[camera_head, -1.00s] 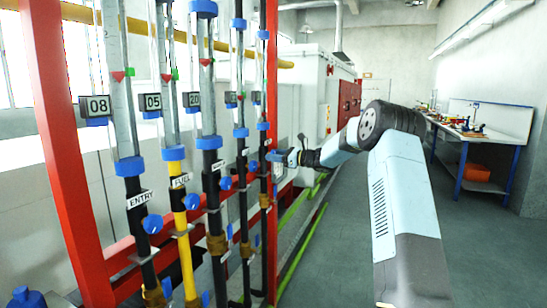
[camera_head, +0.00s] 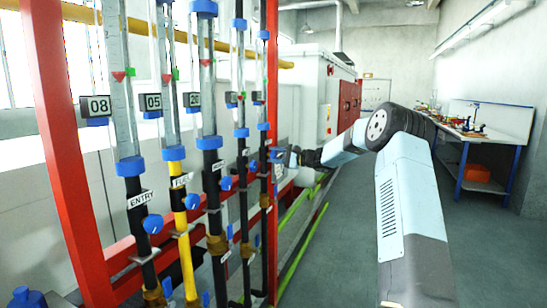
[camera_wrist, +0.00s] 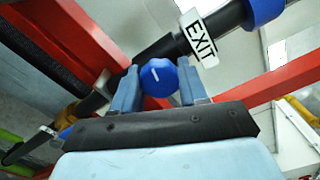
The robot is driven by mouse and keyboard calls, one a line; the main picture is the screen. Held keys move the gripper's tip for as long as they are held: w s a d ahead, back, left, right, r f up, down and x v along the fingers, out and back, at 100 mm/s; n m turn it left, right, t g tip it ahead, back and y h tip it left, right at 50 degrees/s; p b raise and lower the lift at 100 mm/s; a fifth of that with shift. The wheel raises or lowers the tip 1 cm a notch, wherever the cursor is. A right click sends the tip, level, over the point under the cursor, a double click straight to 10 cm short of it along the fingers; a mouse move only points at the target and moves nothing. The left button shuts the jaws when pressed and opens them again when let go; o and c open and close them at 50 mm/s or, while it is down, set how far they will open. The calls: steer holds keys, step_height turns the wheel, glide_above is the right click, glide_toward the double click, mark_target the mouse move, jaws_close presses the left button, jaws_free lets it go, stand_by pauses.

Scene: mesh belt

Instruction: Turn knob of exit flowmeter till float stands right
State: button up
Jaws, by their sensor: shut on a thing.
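The exit flowmeter's blue knob (camera_wrist: 158,77) sits between the two fingers of my gripper (camera_wrist: 160,88) in the wrist view. The fingers are shut on its sides.
Other flowmeters stand left of it, including ENTRY (camera_head: 139,198) and FUEL (camera_head: 181,180), with their own blue knobs. Red frame posts (camera_head: 272,60) stand close to my gripper. A workbench (camera_head: 490,135) stands at the far right. The floor on the right is clear.

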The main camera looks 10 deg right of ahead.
steer(key=n, duration=0.5)
steer(key=shift+d+f, duration=0.25)
steer(key=shift+d, duration=0.05)
steer(key=n, duration=0.5)
steer(key=shift+n, duration=0.4)
steer(key=o, duration=0.7)
steer(key=shift+f, duration=0.1)
steer(key=o, duration=0.4)
steer(key=shift+a+r, duration=0.15)
steer(key=shift+r, duration=0.05)
steer(key=shift+c, duration=0.2)
steer(key=v, duration=1.3)
steer(key=shift+s+d, duration=0.2)
steer(key=shift+d, duration=0.2)
